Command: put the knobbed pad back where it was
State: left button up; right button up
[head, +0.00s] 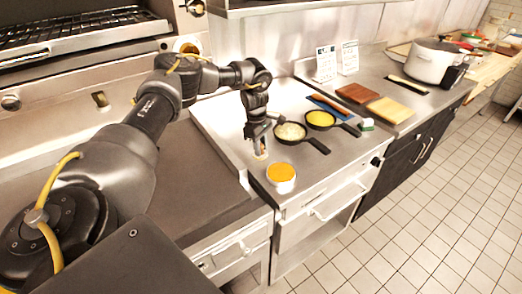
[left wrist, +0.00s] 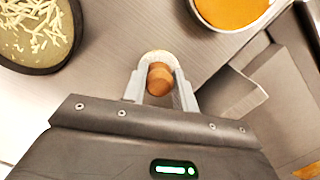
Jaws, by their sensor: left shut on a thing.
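The knobbed pad (left wrist: 157,56) has a brown wooden knob and a pale round rim. In the left wrist view my left gripper (left wrist: 160,92) is shut on its knob. In the head view my left gripper (head: 260,146) points down over the steel counter, with the pad (head: 261,156) low at its fingertips. I cannot tell whether the pad touches the counter. Most of the pad is hidden behind the knob and fingers. My right gripper is not in view.
A container of orange food (head: 281,174) stands close in front of the pad. A pan with pale shreds (head: 291,132) and a pan with yellow content (head: 321,119) are to the right. Wooden boards (head: 390,110) and a pot (head: 432,62) lie farther right. Counter left of the gripper is bare.

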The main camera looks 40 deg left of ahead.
pick_arm(q)
jog(key=shift+f, duration=0.1)
jog(key=o, duration=0.9)
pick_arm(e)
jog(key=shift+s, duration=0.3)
pick_arm(q)
jog(key=shift+r, duration=0.2)
jog(key=shift+w+r, duration=0.1)
jog(key=shift+r, duration=0.2)
jog(key=r, duration=0.2)
jog(key=r+b, duration=0.1)
jog(key=r, duration=0.1)
jog(key=r+b, duration=0.1)
jog(key=r, duration=0.1)
jog(key=shift+a+r, duration=0.3)
jog(key=shift+a, duration=0.05)
jog(key=shift+a+r, duration=0.15)
jog(key=shift+r, duration=1.05)
jog(key=shift+a+r, duration=0.15)
jog(key=shift+r, duration=1)
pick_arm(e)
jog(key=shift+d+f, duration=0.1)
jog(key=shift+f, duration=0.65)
